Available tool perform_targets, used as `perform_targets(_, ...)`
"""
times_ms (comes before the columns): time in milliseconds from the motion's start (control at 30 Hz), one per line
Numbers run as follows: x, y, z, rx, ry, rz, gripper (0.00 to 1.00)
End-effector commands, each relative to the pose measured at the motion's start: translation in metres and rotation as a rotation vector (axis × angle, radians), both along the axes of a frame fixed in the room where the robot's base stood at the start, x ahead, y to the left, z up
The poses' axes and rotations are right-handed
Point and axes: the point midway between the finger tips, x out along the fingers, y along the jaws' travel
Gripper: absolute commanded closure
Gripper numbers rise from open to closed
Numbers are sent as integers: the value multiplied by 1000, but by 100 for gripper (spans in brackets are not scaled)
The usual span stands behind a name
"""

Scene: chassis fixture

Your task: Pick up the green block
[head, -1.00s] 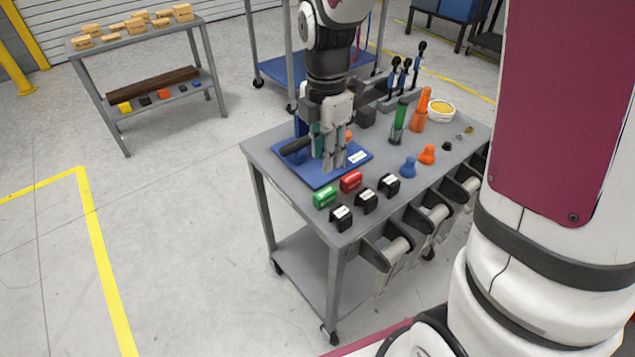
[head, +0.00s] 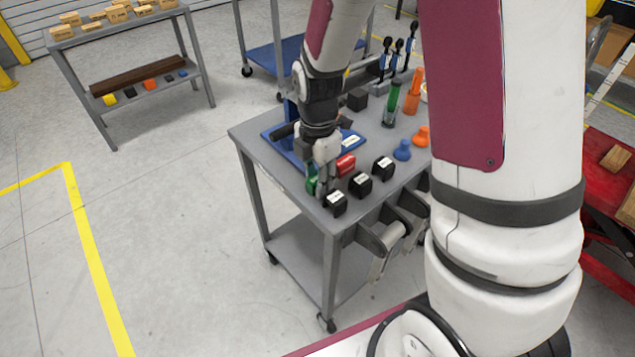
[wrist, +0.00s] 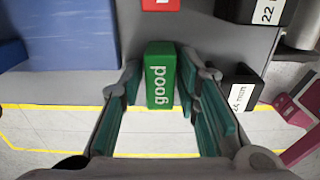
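The green block (wrist: 160,78), with the word "good" on it, sits on the grey cart top near its edge. In the wrist view it lies between the two teal-padded fingers of my gripper (wrist: 158,105), which are spread with a finger on each side and small gaps to the block. In the head view my gripper (head: 322,190) points down at the cart's near-left corner. It covers much of the green block (head: 311,180), whose left part shows beside the fingers.
A red block (head: 346,165) stands close to the green one. Several black labelled blocks (head: 360,184) stand to the right. A blue mat (head: 284,144) lies behind. Green and orange bottles (head: 391,104) stand further back. Floor to the left is clear.

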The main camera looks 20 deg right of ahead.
Motion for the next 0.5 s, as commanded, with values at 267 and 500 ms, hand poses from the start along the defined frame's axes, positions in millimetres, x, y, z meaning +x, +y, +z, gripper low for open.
perform_targets(267,0,0,0,0,-1,0,86)
perform_targets(500,0,0,0,0,-1,0,100)
